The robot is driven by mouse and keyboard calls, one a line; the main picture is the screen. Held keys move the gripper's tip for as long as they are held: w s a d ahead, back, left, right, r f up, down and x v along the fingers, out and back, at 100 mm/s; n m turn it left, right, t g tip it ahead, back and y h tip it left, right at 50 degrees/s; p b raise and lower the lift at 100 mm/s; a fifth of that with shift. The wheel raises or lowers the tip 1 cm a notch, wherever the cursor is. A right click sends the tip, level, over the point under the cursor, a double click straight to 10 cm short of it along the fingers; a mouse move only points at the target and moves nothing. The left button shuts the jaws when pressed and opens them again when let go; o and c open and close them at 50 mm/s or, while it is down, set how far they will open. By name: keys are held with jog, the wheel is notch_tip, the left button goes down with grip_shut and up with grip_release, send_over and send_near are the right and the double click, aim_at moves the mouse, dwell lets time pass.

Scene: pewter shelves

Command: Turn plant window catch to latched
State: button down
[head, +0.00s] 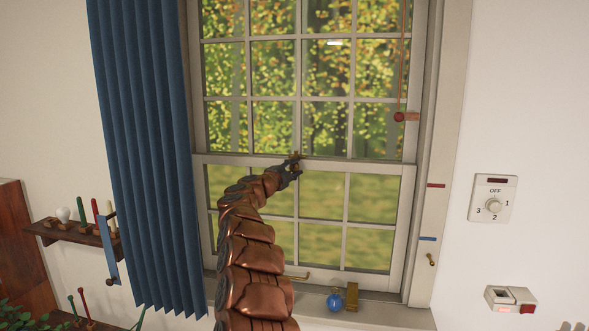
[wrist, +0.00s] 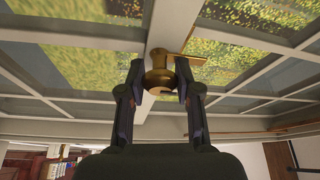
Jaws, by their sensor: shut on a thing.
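The brass window catch (wrist: 159,60) sits on the meeting rail in the middle of the sash window (head: 300,160). In the wrist view it has a round knob and a thin lever arm that points up and to the right. My gripper (wrist: 160,82) has one dark finger on each side of the knob and is shut on it. In the head view my gripper (head: 291,167) reaches the rail, and the catch there is small and mostly hidden behind it. I cannot tell from the lever alone whether the catch is latched.
A blue curtain (head: 143,150) hangs left of the window. The sill holds a blue flask (head: 334,300) and a brass block (head: 351,297). A red ball on a cord (head: 399,117) hangs at right. A dial switch (head: 493,199) is on the right wall.

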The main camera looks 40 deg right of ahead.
jog(key=c, duration=0.8)
grip_release()
jog(key=shift+a, duration=0.1)
jog(key=shift+v, duration=5.9)
